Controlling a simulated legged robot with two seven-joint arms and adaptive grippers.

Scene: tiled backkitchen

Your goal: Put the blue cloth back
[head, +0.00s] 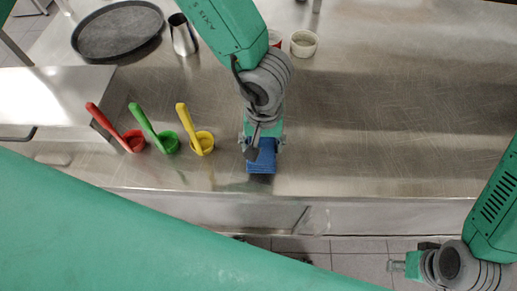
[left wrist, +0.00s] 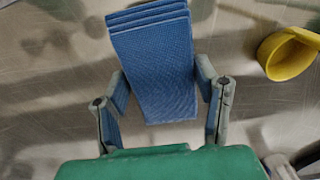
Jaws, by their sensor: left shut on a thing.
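The blue cloth (head: 261,165) is a folded stack at the front edge of the steel counter (head: 380,120). In the left wrist view the cloth (left wrist: 155,65) shows several folded layers at its far end. My left gripper (head: 262,142) points down over the cloth, with one finger on each side of it, and is shut on it. Its fingers also show in the left wrist view (left wrist: 163,85). Whether the cloth touches the counter is hard to tell. My right gripper (head: 397,265) is empty, in front of the counter, over the floor; its finger opening is unclear.
Red (head: 132,141), green (head: 168,142) and yellow (head: 202,143) scoops stand left of the cloth. A round grey tray (head: 117,30), metal pitcher (head: 183,35) and white cup (head: 304,44) are farther back. The counter's right side is clear.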

